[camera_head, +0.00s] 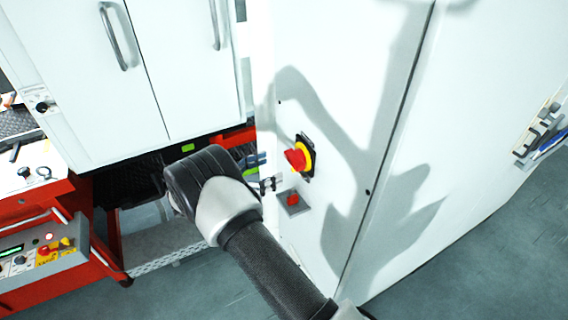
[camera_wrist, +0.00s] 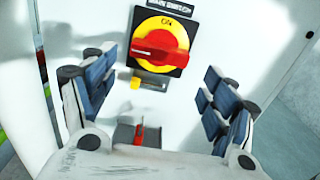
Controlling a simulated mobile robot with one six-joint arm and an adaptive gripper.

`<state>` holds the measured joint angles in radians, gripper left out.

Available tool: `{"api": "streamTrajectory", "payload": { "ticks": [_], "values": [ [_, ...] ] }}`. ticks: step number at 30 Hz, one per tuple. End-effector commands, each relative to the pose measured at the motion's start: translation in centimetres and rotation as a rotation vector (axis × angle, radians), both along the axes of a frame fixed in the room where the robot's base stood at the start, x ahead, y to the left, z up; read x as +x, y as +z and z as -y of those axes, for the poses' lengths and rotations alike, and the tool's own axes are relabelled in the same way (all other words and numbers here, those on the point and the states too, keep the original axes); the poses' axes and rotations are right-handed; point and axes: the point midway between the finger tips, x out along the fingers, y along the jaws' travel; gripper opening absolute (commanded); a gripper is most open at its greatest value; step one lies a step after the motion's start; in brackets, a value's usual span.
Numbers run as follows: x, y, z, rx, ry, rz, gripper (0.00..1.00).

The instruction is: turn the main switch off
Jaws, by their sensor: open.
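The main switch (camera_head: 299,157) is a red knob on a yellow disc with a black square plate, mounted on the white cabinet door. In the wrist view the main switch (camera_wrist: 160,48) shows close up, with its red handle lying about level and "ON" at the top of the disc. A label above it is partly cut off. My gripper (camera_wrist: 160,105) is open, its blue-padded fingers to the left and right, below the switch in the picture. Nothing is between the pads, and they appear apart from the handle.
A small red button or switch on a grey plate (camera_head: 293,201) sits below the main switch. A yellow piece (camera_wrist: 136,83) is just under the disc. A red machine with a control panel (camera_head: 45,252) is at left. White doors with handles (camera_head: 113,38) are above it.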

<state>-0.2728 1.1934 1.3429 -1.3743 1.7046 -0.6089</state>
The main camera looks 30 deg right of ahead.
Motion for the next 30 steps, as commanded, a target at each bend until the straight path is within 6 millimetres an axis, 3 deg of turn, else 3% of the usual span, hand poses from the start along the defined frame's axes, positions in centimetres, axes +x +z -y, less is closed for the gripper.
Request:
{"api": "streamTrajectory", "payload": {
  "ticks": [3,9,25,30],
  "values": [
    [0.0,0.0,-2.0,0.001,0.002,0.002,0.78],
    [-0.1,0.0,-3.5,0.001,-0.001,0.000,0.78],
    [-0.2,0.1,-3.5,0.005,-0.004,0.003,0.78],
    [-1.3,2.4,-2.5,0.093,-0.056,0.065,0.78]
  ]
}}
